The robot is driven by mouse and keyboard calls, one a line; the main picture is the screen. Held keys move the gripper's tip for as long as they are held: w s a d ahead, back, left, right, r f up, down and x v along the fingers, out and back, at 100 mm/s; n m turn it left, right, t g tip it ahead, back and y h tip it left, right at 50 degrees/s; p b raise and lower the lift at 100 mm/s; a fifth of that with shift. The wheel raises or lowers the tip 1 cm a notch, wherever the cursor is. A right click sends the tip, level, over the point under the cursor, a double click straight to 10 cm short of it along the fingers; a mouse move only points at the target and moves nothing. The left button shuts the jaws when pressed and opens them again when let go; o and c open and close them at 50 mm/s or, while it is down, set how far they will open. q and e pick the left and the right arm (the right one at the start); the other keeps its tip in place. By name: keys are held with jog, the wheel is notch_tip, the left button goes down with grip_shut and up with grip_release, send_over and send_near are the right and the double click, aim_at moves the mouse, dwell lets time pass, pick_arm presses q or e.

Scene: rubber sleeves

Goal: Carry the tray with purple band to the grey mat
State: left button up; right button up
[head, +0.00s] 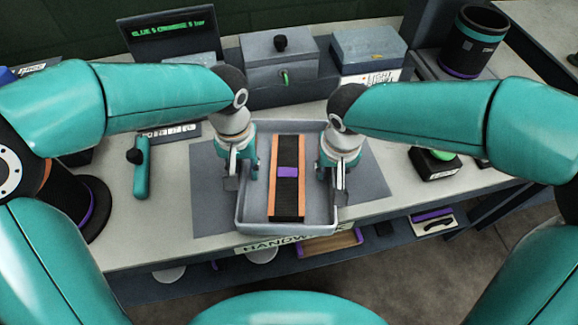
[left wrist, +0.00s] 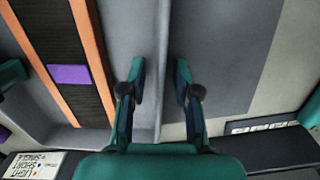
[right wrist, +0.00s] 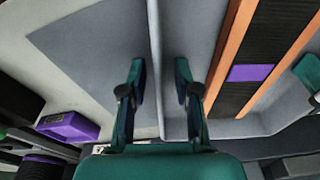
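The grey tray (head: 245,222) stands over the grey mat (head: 212,190), which shows on both sides of it. In it lies a long black piece with orange edges and a purple band (head: 287,172) across its middle. My left gripper (head: 243,182) is at the tray's left wall, my right gripper (head: 334,184) at its right wall. In the left wrist view the open fingers (left wrist: 160,82) stand on either side of the wall, with gaps. In the right wrist view the open fingers (right wrist: 160,82) straddle the other wall likewise. Whether the tray touches the mat is unclear.
Grey boxes (head: 279,62) and a display (head: 170,35) stand behind. A teal-handled tool (head: 141,170) lies left of the mat. A black device with a green button (head: 434,165) sits to the right. A dark bin (head: 473,42) stands at the back right.

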pick_arm(q)
notch_tip(320, 180, up, 11)
jog(key=shift+r, duration=0.15)
pick_arm(e)
jog(key=shift+s, duration=0.1)
jog(key=shift+r, duration=0.15)
jog(key=r, duration=0.3)
jog(key=s+r, duration=0.1)
jog(key=r, duration=0.6)
jog(key=shift+s+r, duration=0.2)
jog(key=shift+s, duration=0.05)
pick_arm(q)
jog(key=shift+r, duration=0.3)
pick_arm(e)
jog(key=shift+s+r, duration=0.15)
jog(key=shift+r, duration=0.4)
